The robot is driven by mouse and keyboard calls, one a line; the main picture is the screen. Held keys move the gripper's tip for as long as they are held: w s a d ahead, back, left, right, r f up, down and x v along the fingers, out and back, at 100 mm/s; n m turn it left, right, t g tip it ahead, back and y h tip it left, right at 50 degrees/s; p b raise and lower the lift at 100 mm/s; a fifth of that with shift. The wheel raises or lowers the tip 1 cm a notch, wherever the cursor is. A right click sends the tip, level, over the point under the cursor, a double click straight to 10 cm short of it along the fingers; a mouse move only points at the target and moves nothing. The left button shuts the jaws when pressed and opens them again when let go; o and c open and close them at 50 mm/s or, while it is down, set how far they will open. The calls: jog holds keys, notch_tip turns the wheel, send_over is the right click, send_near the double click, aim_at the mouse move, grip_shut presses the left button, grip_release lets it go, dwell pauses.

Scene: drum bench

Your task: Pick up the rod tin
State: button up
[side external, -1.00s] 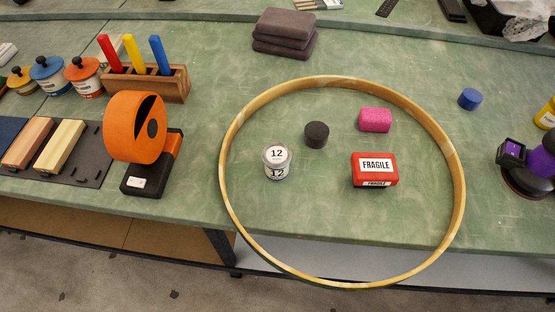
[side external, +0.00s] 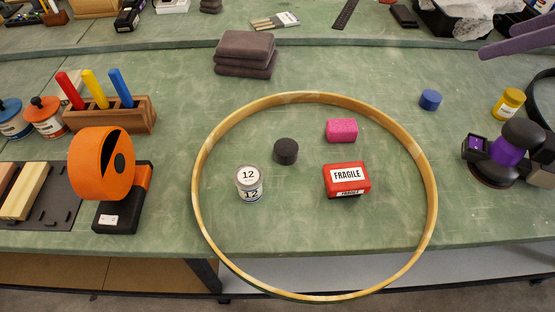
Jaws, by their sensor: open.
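A small white tin (side external: 249,184) marked "12" stands upright inside the left part of a large wooden hoop (side external: 203,238); I take it to be the rod tin. Its lid and front label show, and nothing touches it.
Inside the hoop are a black cylinder (side external: 285,151), a pink block (side external: 341,130) and a red FRAGILE box (side external: 346,179). An orange tape dispenser (side external: 97,165) stands left of the hoop. A blue cylinder (side external: 430,99) and yellow jar (side external: 508,103) stand right. Bare bench surrounds the tin.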

jog(key=w+a+f+n+g+y, duration=0.1)
jog(key=w+a+f+n, duration=0.2)
jog(key=a, duration=0.7)
jog(key=n+g, duration=0.3)
jog(key=g, duration=0.1)
send_near(249, 176)
jog(key=x, duration=0.8)
jog(key=shift+s+a+r, duration=0.1)
jog(key=shift+a, duration=0.2)
jog(key=x, duration=0.4)
jog(key=shift+d, duration=0.3)
jog(key=shift+x, duration=0.8)
